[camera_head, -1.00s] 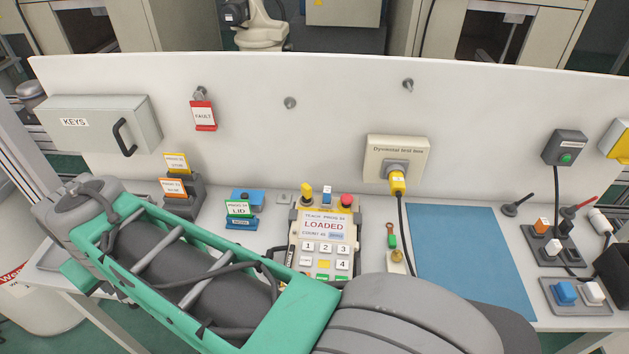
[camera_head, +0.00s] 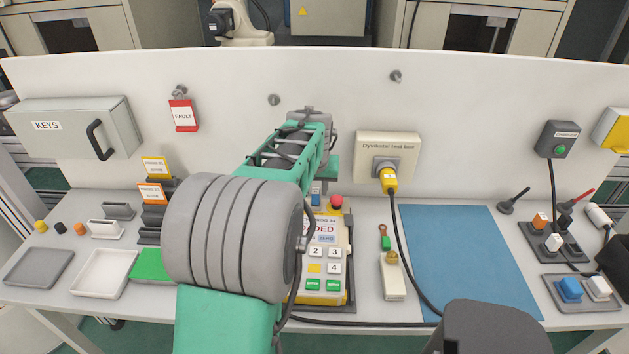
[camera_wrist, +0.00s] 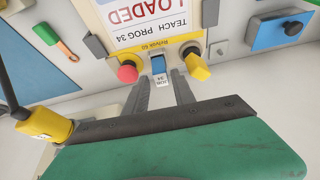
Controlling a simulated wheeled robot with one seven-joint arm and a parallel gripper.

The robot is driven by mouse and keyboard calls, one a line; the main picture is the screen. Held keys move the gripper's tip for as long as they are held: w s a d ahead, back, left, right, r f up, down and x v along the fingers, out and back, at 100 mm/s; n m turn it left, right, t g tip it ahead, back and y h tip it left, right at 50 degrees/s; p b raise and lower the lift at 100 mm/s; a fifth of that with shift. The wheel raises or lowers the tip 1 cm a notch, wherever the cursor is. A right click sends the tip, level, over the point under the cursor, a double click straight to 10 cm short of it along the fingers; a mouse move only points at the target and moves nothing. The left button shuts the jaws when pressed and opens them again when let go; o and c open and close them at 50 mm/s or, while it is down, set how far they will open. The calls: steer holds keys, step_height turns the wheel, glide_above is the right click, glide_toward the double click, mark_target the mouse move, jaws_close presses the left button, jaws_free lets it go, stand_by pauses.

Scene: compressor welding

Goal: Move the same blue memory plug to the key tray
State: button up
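The blue memory plug (camera_wrist: 158,66), with a white job label, stands in the top edge of the teach pendant (camera_wrist: 150,30). It also shows in the head view (camera_head: 315,200) beside the red button. My gripper (camera_wrist: 162,80) points at the plug, with one grey finger on each side of it. The fingers look open, with a thin gap on the right. In the head view my arm hides the fingers. At the left of the bench are a grey tray (camera_head: 38,267), a white tray (camera_head: 101,273) and a green tray (camera_head: 153,265). No readable label tells which is the key tray.
A red button (camera_wrist: 128,72) and a yellow key switch (camera_wrist: 198,68) flank the plug closely. The test box (camera_head: 388,150) has a yellow plug and hanging black cable. The blue mat (camera_head: 470,255) is clear. A small tray with blue and white pieces (camera_head: 582,292) stands at right.

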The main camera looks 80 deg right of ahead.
mark_target(316, 191)
steer(key=shift+x, duration=1.95)
jaws_close()
steer(key=shift+r, duration=0.1)
steer(key=shift+c, duration=1.5)
jaws_free()
jaws_close()
